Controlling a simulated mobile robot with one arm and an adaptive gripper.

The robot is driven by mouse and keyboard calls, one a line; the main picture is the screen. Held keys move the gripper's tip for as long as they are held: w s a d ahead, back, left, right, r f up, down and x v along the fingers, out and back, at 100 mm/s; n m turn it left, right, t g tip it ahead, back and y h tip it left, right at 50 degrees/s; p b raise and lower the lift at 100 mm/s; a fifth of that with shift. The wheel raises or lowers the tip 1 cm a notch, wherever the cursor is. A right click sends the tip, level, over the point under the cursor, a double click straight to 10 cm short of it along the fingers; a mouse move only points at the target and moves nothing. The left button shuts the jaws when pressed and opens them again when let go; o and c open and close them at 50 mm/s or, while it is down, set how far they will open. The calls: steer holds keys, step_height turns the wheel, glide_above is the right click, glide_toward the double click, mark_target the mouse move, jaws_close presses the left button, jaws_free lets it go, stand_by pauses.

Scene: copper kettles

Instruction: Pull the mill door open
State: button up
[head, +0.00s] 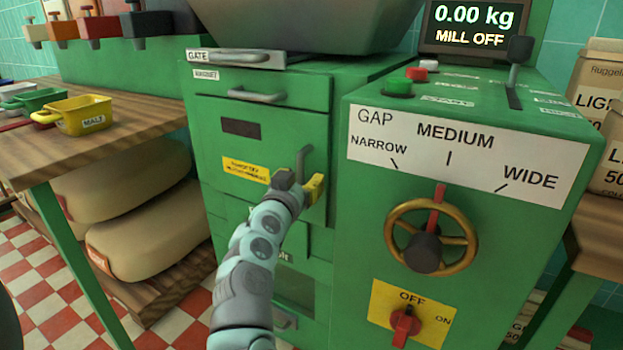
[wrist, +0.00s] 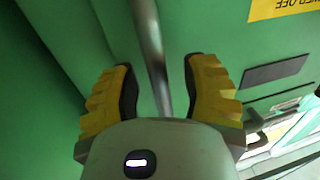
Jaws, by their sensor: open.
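The mill door (head: 260,150) is a green panel with a dark slot and a yellow label, and it looks shut in the head view. Its grey vertical bar handle (head: 302,160) stands near the door's right edge. My gripper (head: 300,187) is at the handle's lower part. In the wrist view my gripper (wrist: 160,92) has its two yellow fingers apart, and the handle (wrist: 152,50) runs between them with gaps on both sides. The door's green surface (wrist: 215,30) fills much of the wrist view. The lower end of the handle is partly hidden by my gripper.
Right of the door stands a green control cabinet (head: 365,240) with a gap handwheel (head: 431,236) and a red switch (head: 405,323) pointing to OFF. The display (head: 470,25) reads MILL OFF. A magnet drawer (head: 262,90) is above the door. A wooden table (head: 120,135) stands left.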

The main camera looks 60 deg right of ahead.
steer(key=shift+o, duration=0.4)
jaws_close()
